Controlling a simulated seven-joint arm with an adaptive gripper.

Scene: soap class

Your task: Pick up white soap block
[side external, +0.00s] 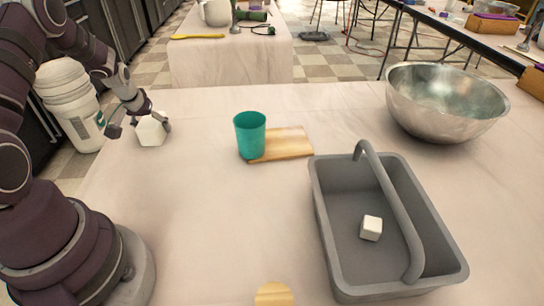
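A white faceted block (151,132) stands on the table near its left edge. My gripper (140,126) is at this block, with its dark fingers spread to either side. The left finger shows a gap to the block, and the right finger overlaps its right edge in the picture. I cannot tell whether it touches. A second, smaller-looking white block (371,228) lies on the floor of the grey caddy, away from my gripper. Which of the two is the soap is not clear from the picture.
The grey caddy (331,246) with an arched handle stands at the front right. A green cup (249,136) stands at a wooden board (285,143) in the middle. A metal bowl (445,105) is at the back right.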

